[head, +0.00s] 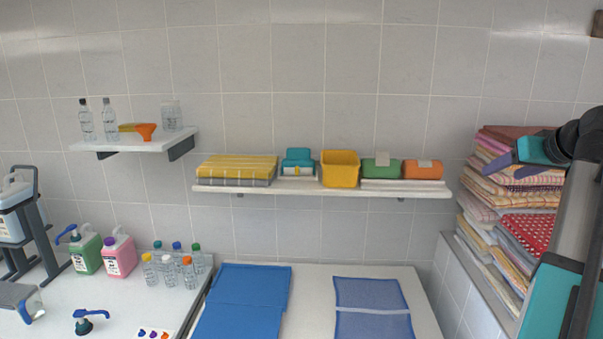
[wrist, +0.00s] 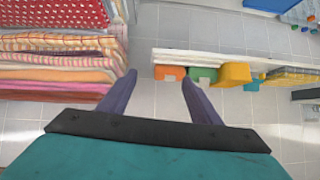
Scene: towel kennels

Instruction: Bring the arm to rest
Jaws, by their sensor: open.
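My gripper (head: 492,166) is at the right of the head view, in front of the upper part of a tall stack of folded towels (head: 508,200). Its two purple fingers point left. The towel stack (wrist: 60,60) fills the left of that view, close beside one finger. I cannot tell whether that finger touches the towels.
A wall shelf (head: 330,189) holds folded yellow cloth (head: 236,167), a yellow bin (head: 340,168) and teal, green and orange packs. A smaller shelf (head: 135,145) holds bottles. Blue mats (head: 245,300) lie on the white table (head: 315,285). Bottles and dispensers stand at left. The space before the wall is open.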

